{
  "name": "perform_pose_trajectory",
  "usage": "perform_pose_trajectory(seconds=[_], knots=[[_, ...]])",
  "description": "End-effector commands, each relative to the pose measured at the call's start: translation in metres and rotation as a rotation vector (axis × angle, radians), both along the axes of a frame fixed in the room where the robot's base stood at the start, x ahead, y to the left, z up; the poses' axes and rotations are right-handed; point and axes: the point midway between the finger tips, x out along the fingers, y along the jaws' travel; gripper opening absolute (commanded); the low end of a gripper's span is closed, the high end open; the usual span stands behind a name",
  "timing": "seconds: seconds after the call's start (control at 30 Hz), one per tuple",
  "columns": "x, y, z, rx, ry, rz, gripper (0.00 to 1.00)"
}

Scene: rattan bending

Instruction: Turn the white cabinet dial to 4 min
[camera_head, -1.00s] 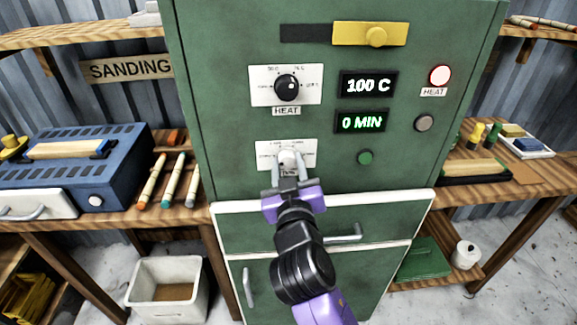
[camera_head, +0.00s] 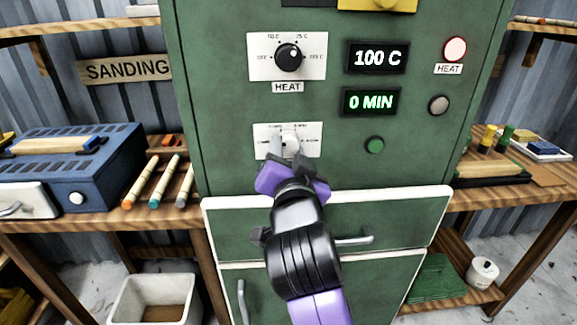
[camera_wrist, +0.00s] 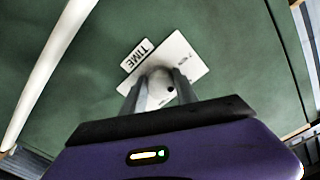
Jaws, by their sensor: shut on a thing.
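The white dial (camera_head: 291,141) sits on a white plate (camera_head: 312,131) low on the green cabinet's front. My gripper (camera_head: 286,147) is shut on the dial, with one finger on each side of it. In the wrist view my gripper (camera_wrist: 159,88) holds the pale dial (camera_wrist: 160,82), which has a dark dot on its face. A "TIME" label (camera_wrist: 138,54) lies beside the plate (camera_wrist: 186,57). The time display (camera_head: 370,101) reads 0 MIN. The fingers hide part of the plate's markings, and its small text is hard to read.
Above are a black heat dial (camera_head: 288,58), a display (camera_head: 376,58) reading 100 C and a lit heat lamp (camera_head: 455,49). A green button (camera_head: 375,145) and a grey button (camera_head: 438,104) are to the right. Drawer handles (camera_head: 355,238) stick out below.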

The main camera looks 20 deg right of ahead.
Motion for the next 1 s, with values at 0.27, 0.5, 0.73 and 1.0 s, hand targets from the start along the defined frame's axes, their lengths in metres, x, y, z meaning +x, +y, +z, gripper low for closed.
perform_pose_trajectory(seconds=[0.27,0.5,0.73,1.0], knots=[[0.0001,0.0013,-0.0026,0.161,-0.051,0.001,0.00],[0.0002,0.0010,-0.0008,0.232,-0.074,0.000,0.00],[0.0001,0.0008,-0.0001,0.251,-0.079,-0.001,0.00],[0.0001,0.0007,0.0000,0.250,-0.078,-0.001,0.00]])
